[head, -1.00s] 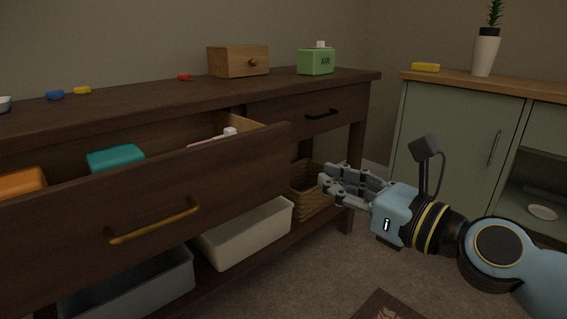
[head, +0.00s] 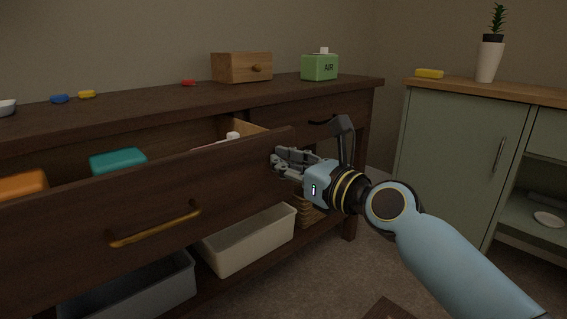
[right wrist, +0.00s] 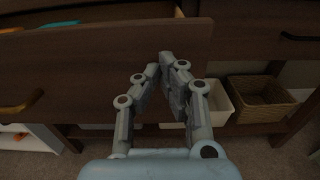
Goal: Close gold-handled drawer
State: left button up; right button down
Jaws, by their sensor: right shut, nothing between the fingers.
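The gold-handled drawer (head: 225,196) stands pulled out of the dark wooden sideboard, and its brass handle (head: 155,227) is on the front. Inside it show an orange block (head: 22,186), a teal block (head: 118,161) and part of a white-tipped item (head: 232,136). My right gripper (head: 277,160) is shut and empty at the right end of the drawer front. In the right wrist view, the fingertips (right wrist: 160,62) are in front of the drawer front (right wrist: 90,75); I cannot tell whether they touch it. My left gripper is not in view.
A cream bin (head: 248,240), a grey bin (head: 135,290) and a wicker basket (right wrist: 262,98) sit below. A green cabinet (head: 455,150) stands right.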

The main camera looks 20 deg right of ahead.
jog(key=p+x, duration=0.1)
jog(key=x, duration=0.9)
jog(key=shift+w+a+r, duration=0.1)
jog(key=shift+w, duration=0.15)
jog(key=x, duration=0.5)
jog(key=shift+w+a+f, duration=0.1)
jog(key=shift+w+f, duration=0.1)
jog(key=x, duration=0.3)
jog(key=shift+w+b, duration=0.15)
jog(key=shift+b, duration=0.25)
jog(key=shift+w+a, duration=0.1)
jog(key=shift+w, duration=0.2)
jog(key=shift+w+r, duration=0.1)
jog(key=shift+r, duration=0.1)
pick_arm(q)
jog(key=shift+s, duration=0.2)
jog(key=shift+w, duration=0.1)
pick_arm(e)
jog(key=shift+w, duration=0.1)
